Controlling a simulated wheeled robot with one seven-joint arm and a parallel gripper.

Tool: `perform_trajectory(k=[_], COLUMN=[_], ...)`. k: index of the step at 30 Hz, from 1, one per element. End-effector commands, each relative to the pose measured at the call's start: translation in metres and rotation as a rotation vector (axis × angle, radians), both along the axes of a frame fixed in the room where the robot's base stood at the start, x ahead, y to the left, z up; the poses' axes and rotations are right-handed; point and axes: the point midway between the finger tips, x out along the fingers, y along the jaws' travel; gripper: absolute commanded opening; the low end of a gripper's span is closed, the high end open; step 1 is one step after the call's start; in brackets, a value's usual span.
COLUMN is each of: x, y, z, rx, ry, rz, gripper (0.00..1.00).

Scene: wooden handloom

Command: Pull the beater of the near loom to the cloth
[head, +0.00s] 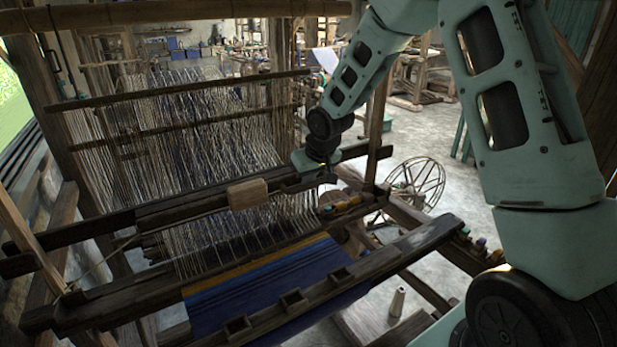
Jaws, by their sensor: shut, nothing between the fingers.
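The near loom's beater (170,212) is a dark wooden double beam slanting across the middle of the head view, with a pale wood block (247,193) at its centre. The cloth (262,290) is blue with a gold band along its far edge. It lies nearer than the beater, with a strip of pale warp threads between them. My gripper (322,182) reaches down at the right part of the beater. It is shut with nothing in it. Its fingertips are small and dark against the wood, so I cannot tell whether they touch the beam.
The dark front beam (120,297) of the loom crosses the foreground. Hanging heddles and warp threads (190,140) fill the space behind the beater. A wire wheel (417,182) and a pale cone (397,302) stand to the right. Open concrete floor shows beyond the wheel.

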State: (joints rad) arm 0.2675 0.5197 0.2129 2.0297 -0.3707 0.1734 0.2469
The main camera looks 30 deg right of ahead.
Motion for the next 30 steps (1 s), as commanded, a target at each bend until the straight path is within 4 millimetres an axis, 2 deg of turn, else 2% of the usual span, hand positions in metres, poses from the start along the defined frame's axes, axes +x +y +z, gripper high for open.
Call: perform_trajectory(k=[1,7,11,15,18,30], x=[-0.008,-0.005,-0.005,-0.003,-0.002,-0.001], y=[-0.001,-0.001,0.000,0.001,0.001,0.001], z=[-0.013,-0.008,0.015,0.049,0.065,0.065], rx=[0.000,0.000,0.002,0.002,0.002,0.002], ry=[0.040,0.039,0.038,0.030,0.027,0.023], rz=[-0.002,-0.001,-0.001,0.001,0.000,0.002], gripper=[0.00,0.00,0.00,0.00,0.00,0.00])
